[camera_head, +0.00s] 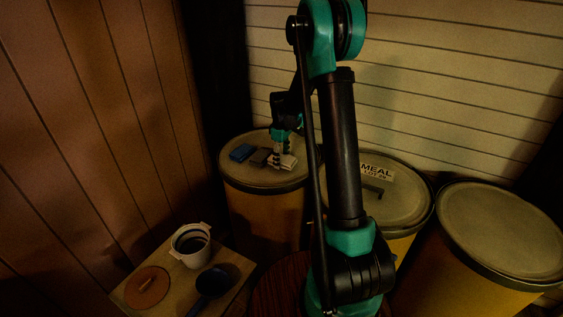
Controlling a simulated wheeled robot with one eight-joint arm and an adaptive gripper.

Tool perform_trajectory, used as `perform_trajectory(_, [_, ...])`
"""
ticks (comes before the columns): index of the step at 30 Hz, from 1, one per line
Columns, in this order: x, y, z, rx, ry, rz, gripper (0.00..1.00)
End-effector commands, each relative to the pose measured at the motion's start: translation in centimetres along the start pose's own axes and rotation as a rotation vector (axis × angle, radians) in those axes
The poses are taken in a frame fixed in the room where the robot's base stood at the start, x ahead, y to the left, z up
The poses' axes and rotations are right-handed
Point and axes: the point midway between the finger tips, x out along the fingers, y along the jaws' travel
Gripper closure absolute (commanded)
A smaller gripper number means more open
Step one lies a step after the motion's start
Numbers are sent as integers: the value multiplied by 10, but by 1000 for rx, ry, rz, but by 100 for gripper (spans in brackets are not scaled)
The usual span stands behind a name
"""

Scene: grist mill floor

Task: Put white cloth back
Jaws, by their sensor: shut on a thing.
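The white cloth (288,163) shows as a small pale folded piece on the lid of the left drum (240,175). My gripper (281,158) points down at the cloth and is shut on it, at or just above the lid; I cannot tell whether the cloth still touches the lid. A blue block-like thing (241,152) and a grey one (260,157) lie on the same lid, left of the gripper. My arm stands in front and hides part of the drum's right side.
A middle drum (405,205) with a MEAL label and a right drum (505,230) stand to the right. A low table (178,288) at front left holds a white pot (190,246), a round brown lid (147,288) and a dark blue pan or scoop (214,283). Walls close the left and back.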

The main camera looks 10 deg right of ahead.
Motion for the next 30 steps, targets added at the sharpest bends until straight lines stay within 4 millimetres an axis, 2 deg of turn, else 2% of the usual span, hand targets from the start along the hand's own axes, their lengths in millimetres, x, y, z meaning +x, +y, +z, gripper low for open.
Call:
perform_trajectory(3, [14,0,0,0,0,0,69])
perform_trajectory(14, [18,0,0,0,0,0,69])
perform_trajectory(15, [18,0,0,0,0,0,39])
perform_trajectory(19, [18,0,0,0,0,0,22])
perform_trajectory(30, [15,0,0,0,0,0,22])
